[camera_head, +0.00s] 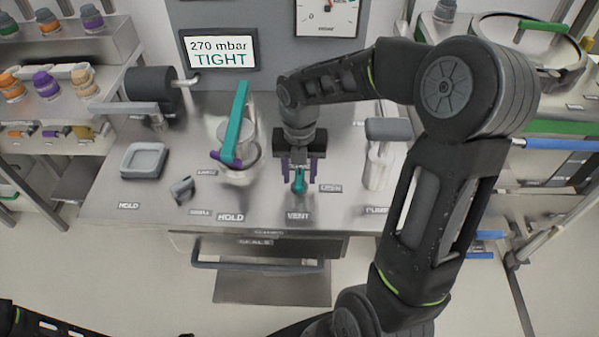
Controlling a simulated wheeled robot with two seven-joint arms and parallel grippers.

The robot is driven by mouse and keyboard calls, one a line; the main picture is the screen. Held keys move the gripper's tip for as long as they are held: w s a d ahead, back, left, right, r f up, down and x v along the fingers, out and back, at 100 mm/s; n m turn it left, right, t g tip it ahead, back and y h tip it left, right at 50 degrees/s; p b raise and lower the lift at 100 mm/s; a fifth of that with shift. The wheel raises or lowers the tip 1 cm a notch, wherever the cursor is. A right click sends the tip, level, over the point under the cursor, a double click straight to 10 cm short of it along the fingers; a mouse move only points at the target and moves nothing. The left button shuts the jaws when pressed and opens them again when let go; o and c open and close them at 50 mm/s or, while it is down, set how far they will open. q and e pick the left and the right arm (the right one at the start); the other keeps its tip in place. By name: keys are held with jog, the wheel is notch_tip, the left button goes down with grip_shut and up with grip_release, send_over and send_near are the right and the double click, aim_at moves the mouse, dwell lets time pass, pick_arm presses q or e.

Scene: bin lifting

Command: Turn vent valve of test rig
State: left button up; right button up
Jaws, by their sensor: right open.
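The test rig (110,205) is a metal bench with labels along its front. The vent valve (299,181) has a small teal handle and sits just behind the VENT label (298,216). An OPEN label (331,188) is to its right. The gripper body hides the back of the valve. Part of my left arm shows at the bottom left; its gripper is out of view.
A display (220,52) reads "270 mbar TIGHT". A clear vessel with a tall teal lever (237,120) and purple clamp stands left of the valve. A grey square tray (144,160) lies farther left. A pump handle (388,129) stands right. A drawer (260,252) is below.

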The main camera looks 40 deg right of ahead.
jog(key=shift+f, duration=0.15)
jog(key=shift+c, duration=0.4)
grip_shut()
